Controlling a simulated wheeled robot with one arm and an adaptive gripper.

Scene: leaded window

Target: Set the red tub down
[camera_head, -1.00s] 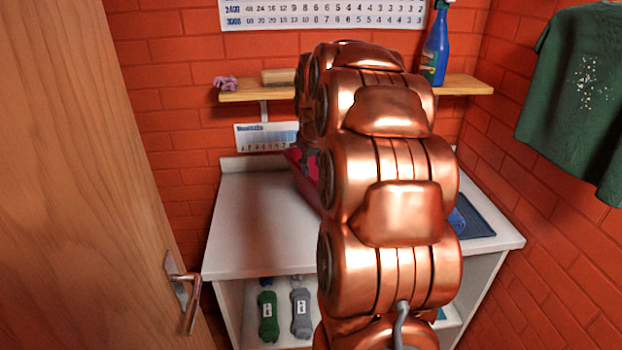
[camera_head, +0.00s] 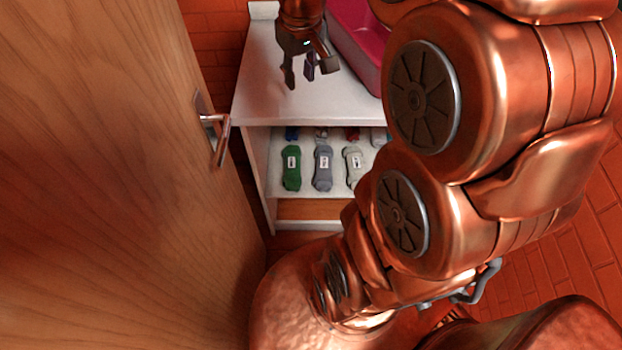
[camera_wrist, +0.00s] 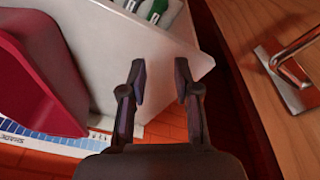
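The red tub (camera_head: 356,38) stands on the white worktop (camera_head: 268,85) in the head view, partly hidden by my arm and cut off by the top edge. In the wrist view the tub (camera_wrist: 38,75) fills the left side. My gripper (camera_head: 305,82) is to the left of the tub, over the worktop. In the wrist view its two fingers (camera_wrist: 162,85) are apart with nothing between them. The gripper is clear of the tub.
A wooden door (camera_head: 130,150) with a metal handle (camera_head: 216,138) stands close on the left. Below the worktop, a shelf holds a green bundle (camera_head: 291,168), a grey one (camera_head: 323,168) and a pale one (camera_head: 355,166). Brick walls surround the unit. The worktop's left part is bare.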

